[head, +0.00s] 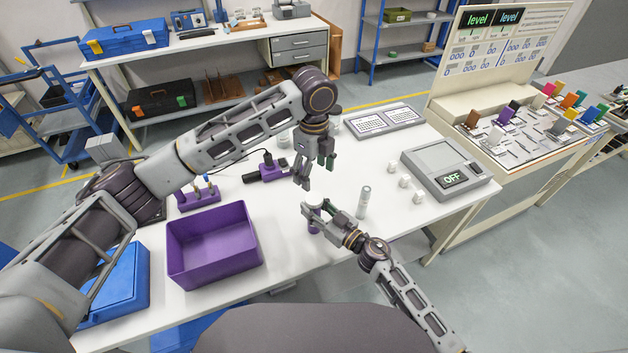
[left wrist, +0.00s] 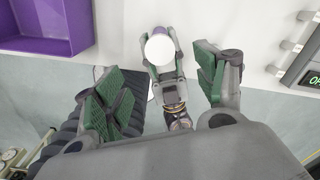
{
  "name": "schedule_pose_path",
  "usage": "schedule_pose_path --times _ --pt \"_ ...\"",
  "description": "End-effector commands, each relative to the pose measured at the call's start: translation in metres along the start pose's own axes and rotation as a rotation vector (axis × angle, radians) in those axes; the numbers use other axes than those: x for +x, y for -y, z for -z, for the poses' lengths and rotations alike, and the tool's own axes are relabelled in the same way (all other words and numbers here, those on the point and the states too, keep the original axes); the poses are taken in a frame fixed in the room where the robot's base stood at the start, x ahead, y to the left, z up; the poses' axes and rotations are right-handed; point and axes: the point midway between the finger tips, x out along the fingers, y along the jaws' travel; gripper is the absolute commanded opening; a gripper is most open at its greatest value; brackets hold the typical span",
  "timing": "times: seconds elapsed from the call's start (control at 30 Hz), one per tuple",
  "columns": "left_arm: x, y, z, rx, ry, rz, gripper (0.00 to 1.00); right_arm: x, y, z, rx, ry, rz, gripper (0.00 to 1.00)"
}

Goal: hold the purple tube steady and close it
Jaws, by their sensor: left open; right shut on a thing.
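The purple tube (head: 313,229) is held in my right gripper (head: 314,211) above the front part of the table; most of it is hidden behind the fingers. In the left wrist view the tube (left wrist: 160,31) shows a purple rim and a plain white round top; I cannot tell whether that is a cap or the inside. My left gripper (head: 304,185) points down, open and empty, higher than the right gripper and a little behind it in the head view. In the left wrist view its two green-padded fingers stand apart on either side of the tube, not touching it.
A white cylinder (head: 364,201) stands right of my right gripper. Several small white pieces (head: 404,182) lie beside a grey device reading OFF (head: 437,167). A purple bin (head: 212,273) is at the left. A purple rack (head: 198,196) stands behind it.

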Motion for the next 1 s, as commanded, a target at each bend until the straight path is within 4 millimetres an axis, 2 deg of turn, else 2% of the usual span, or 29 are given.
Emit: schedule_pose_path --times 0.2,0.53,0.57,0.6,0.77,1.0 --pt "-0.016 0.0 0.0 0.0 0.0 0.0 0.71 0.0 0.0 0.0 0.0 0.0 0.0 0.0" --pt "-0.019 0.0 0.0 0.0 0.0 0.0 0.71 0.0 0.0 0.0 0.001 0.0 0.0 0.0" --pt "-0.019 0.0 0.0 0.0 0.0 0.0 0.71 0.0 0.0 0.0 0.0 0.0 0.0 0.38" --pt "-0.019 0.0 0.0 0.0 0.0 0.0 0.71 0.0 0.0 0.0 0.0 0.0 0.0 0.43" --pt "-0.018 0.0 0.0 0.0 0.0 0.0 0.71 0.0 0.0 0.0 0.0 0.0 0.0 0.62" --pt "-0.018 0.0 0.0 0.0 0.0 0.0 0.71 0.0 0.0 0.0 0.0 0.0 0.0 0.62"
